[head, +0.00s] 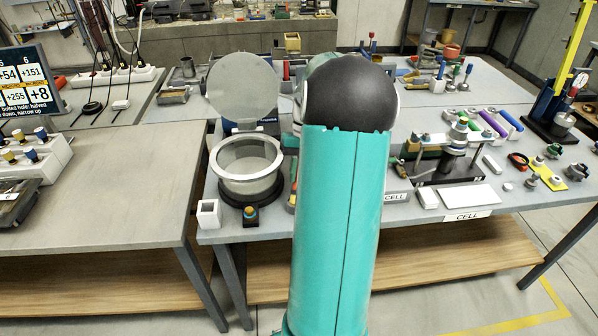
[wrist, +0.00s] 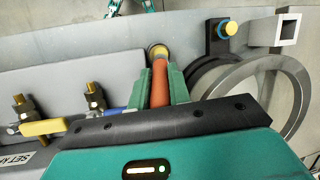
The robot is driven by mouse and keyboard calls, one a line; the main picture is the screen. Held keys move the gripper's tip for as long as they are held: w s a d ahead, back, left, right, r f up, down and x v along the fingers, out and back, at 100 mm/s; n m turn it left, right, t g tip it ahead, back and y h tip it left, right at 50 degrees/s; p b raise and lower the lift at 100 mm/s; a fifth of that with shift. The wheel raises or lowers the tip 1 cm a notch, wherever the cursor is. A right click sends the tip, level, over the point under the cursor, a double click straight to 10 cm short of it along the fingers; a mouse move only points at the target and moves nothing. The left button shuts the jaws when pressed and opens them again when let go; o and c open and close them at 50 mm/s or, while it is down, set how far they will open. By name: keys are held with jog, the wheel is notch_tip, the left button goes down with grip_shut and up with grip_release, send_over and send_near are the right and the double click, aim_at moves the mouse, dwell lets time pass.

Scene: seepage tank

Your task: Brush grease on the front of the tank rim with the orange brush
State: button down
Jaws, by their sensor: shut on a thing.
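The tank (head: 214,172) stands at the front left of the grey bench in the head view, with a pale metal rim and its round lid (head: 243,88) raised behind. In the wrist view the tank rim (wrist: 291,118) is a pale ring at the right, partly hidden by my gripper. My gripper (wrist: 160,88) is shut on the orange brush (wrist: 159,82), whose orange handle shows between the teal fingers. The brush is left of the rim in the wrist view, and contact cannot be told. In the head view my arm hides gripper and brush. I cannot make out bristles or grease.
A black bracket with a yellow and blue knob (head: 250,212) is at the tank's front. A white square holder (head: 208,214) stands beside it. Brass-topped fittings (wrist: 95,95) are at left in the wrist view. The lower bench (head: 110,190) at left has bare room.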

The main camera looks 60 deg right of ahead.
jog(key=shift+f, duration=0.1)
dwell(0.3)
jog(key=shift+r, duration=3.5)
